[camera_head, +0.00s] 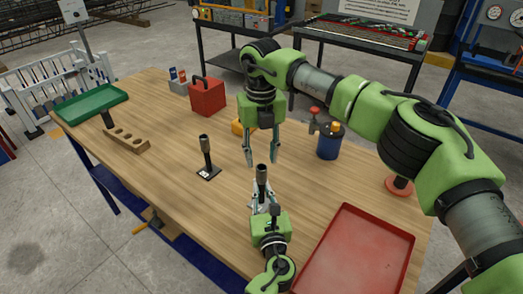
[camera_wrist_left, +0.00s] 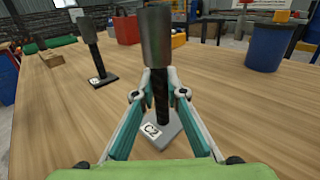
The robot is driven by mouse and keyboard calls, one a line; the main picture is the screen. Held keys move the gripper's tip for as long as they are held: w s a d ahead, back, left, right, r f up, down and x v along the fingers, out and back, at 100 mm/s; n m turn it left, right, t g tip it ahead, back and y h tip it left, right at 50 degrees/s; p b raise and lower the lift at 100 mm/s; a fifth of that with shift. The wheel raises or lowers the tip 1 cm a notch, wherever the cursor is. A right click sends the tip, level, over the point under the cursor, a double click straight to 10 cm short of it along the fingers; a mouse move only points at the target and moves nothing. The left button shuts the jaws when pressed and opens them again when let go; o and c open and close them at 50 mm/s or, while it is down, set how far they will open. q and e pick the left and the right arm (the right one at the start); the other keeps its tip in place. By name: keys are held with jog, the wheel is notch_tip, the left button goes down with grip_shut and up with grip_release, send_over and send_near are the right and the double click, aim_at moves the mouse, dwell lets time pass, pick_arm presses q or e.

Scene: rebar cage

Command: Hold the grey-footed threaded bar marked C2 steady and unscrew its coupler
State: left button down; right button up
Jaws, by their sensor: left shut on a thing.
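The C2 threaded bar (camera_wrist_left: 162,95) stands upright on a grey foot (camera_wrist_left: 165,132) with a white C2 label in the left wrist view. A grey cylindrical coupler (camera_wrist_left: 156,36) sits on its top; it also shows in the head view (camera_head: 262,173). My left gripper (camera_wrist_left: 160,97) is shut on the bar below the coupler; it is the lower one in the head view (camera_head: 262,204). My right gripper (camera_head: 261,160) points down with its fingers apart, just above the coupler, and looks empty. The foot is mostly hidden in the head view.
Another bar with a coupler (camera_head: 205,146) stands on a dark labelled foot to the left. A red tray (camera_head: 358,250), blue container (camera_head: 329,145), red box (camera_head: 207,96), green tray (camera_head: 92,103) and wooden block with holes (camera_head: 126,138) are on the table. The left front tabletop is clear.

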aim_at(261, 173)
jog(key=m, duration=0.5)
jog(key=shift+r, duration=0.15)
jog(key=m, duration=0.5)
jog(key=shift+r, duration=0.15)
jog(key=m, duration=0.5)
jog(key=shift+r, duration=0.15)
jog(key=m, duration=0.3)
jog(key=shift+r+m, duration=0.1)
jog(key=shift+m, duration=0.3)
jog(key=shift+f, duration=4.05)
